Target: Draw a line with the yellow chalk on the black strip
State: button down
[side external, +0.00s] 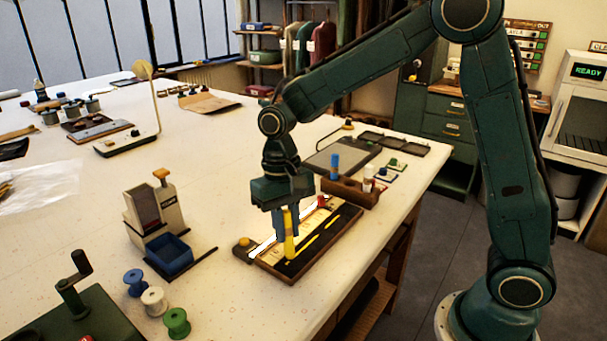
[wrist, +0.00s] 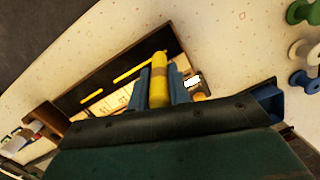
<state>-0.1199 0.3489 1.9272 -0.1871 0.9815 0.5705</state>
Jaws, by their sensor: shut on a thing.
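My gripper (side external: 286,232) is shut on the yellow chalk (side external: 289,238), which stands roughly upright between the blue fingers. In the wrist view the gripper (wrist: 160,82) has one finger on each side of the chalk (wrist: 158,88). The black strip (side external: 318,245) lies in a brown-framed board beneath; it also shows in the wrist view (wrist: 106,78). A broken yellow line, in two pieces with a gap, runs along the strip. The chalk's lower end is at the strip's near end in the side view. I cannot tell whether it touches.
A wooden holder (side external: 350,191) with a blue stick and pale pieces stands just behind the strip. A device with a blue bin (side external: 168,256) stands to the left. Blue, white and green spools (side external: 176,323) stand at front left. The table edge is close on the right.

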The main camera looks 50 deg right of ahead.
jog(key=shift+f, duration=0.4)
dwell(0.5)
jog(key=shift+d, duration=0.55)
jog(key=shift+d, duration=0.35)
jog(key=shift+d, duration=0.3)
dwell(0.3)
jog(key=shift+d, duration=0.15)
jog(key=shift+d+f, duration=0.1)
jog(key=shift+d, duration=0.5)
jog(key=shift+s+d+f, duration=0.1)
jog(key=shift+d, duration=0.2)
jog(key=shift+d, duration=0.1)
jog(key=shift+d, duration=0.65)
